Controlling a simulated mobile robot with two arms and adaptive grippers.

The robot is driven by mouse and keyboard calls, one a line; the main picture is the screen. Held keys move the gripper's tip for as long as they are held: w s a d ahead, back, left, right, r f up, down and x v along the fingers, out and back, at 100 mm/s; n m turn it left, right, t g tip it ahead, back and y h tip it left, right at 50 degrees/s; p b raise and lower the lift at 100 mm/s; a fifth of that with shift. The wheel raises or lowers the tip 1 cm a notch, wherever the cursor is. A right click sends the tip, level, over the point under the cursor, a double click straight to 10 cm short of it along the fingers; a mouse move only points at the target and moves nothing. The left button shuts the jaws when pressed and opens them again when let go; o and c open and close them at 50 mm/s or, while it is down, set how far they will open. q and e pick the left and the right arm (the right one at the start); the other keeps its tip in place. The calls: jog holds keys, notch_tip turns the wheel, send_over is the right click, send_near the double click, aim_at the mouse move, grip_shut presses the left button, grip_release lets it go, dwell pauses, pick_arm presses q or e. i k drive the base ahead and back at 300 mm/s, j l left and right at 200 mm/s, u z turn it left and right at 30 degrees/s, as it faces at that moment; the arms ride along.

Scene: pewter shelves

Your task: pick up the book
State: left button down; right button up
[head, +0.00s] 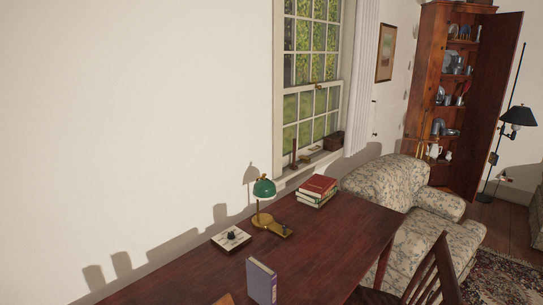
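A purple-grey book (261,282) stands upright on the dark wooden desk (330,245), near the bottom of the head view. A stack of several books (317,190), with a red one on top, lies flat near the desk's far end, below the window. Neither of my grippers shows in the head view.
A green-shaded brass lamp (264,188) and a small white box with a dark knob (231,239) stand along the wall side of the desk. A wooden chair (432,275) stands at the right. A floral armchair (400,190) and an open corner cupboard (440,100) are beyond.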

aim_at(261, 280)
jog(key=k+l+u, duration=0.15)
jog(key=l+u, duration=0.2)
jog(key=k+l+u, duration=0.2)
jog(key=u, duration=0.2)
jog(key=k+l+u, duration=0.35)
jog(key=i+j, duration=0.05)
jog(key=i, duration=0.05)
